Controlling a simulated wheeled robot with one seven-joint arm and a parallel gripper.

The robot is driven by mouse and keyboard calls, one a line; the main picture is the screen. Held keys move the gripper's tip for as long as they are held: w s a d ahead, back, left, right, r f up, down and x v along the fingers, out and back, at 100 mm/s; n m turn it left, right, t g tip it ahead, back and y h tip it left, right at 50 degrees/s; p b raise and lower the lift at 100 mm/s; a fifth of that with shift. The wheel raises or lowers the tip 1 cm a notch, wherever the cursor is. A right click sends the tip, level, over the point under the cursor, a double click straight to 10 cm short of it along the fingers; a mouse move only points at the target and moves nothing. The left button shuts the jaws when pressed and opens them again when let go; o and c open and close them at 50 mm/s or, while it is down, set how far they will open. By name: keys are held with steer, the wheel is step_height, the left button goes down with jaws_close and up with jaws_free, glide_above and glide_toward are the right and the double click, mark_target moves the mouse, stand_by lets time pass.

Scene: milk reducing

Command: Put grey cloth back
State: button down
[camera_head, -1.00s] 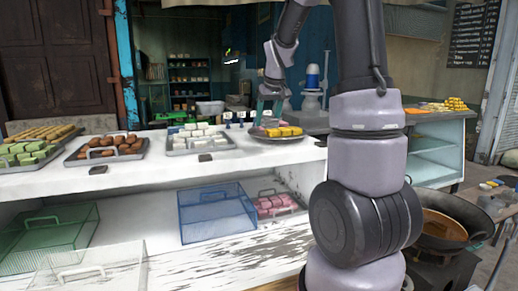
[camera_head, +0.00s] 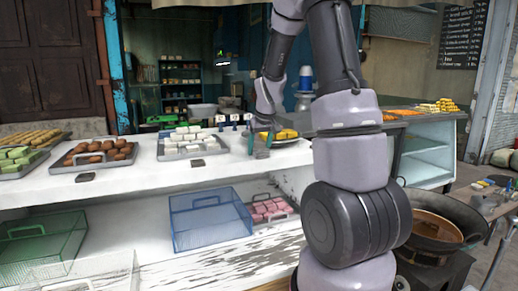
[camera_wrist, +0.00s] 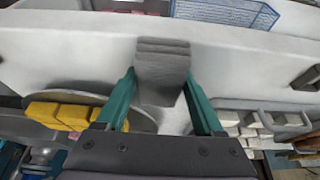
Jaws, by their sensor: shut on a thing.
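The grey cloth (camera_wrist: 163,62), folded in layers, is between the two green fingers of my gripper (camera_wrist: 160,80) in the wrist view. My gripper is shut on it, over the white counter top (camera_wrist: 75,55). In the head view my gripper (camera_head: 259,146) is low at the counter, just left of the plate with yellow pieces (camera_head: 285,134) and right of the tray of white blocks (camera_head: 185,143). The cloth is too small and dark to make out clearly there. I cannot tell whether it touches the counter.
A tray of brown pieces (camera_head: 97,153) and a tray of green blocks (camera_head: 18,160) stand farther left. A blue mesh cover (camera_head: 208,218) and pink blocks (camera_head: 268,208) are on the lower shelf. A wok (camera_head: 435,225) is at the right. Bare counter lies along the front edge.

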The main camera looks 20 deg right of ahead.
steer(key=shift+f, duration=0.1)
jaws_free()
steer(key=shift+s+r, duration=0.1)
steer(key=shift+r, duration=0.35)
steer(key=v, duration=1.1)
steer(key=s+a+r+m+t, duration=0.1)
steer(key=s+a+r, duration=0.1)
steer(key=s, duration=0.6)
steer(key=s+a+r+m+t+y, duration=0.1)
steer(key=s+a+r, duration=0.2)
steer(key=s, duration=0.5)
steer(key=s+a+r+m+y, duration=0.1)
steer(key=s+a+r+m, duration=0.1)
steer(key=s+a, duration=0.2)
steer(key=shift+s+a+r+t, duration=0.15)
steer(key=shift+s+t, duration=0.05)
steer(key=shift+s, duration=0.75)
steer(key=shift+s+a+r+t, duration=0.1)
steer(key=shift+s+a+t, duration=0.1)
steer(key=shift+s, duration=0.75)
steer(key=shift+d, duration=0.1)
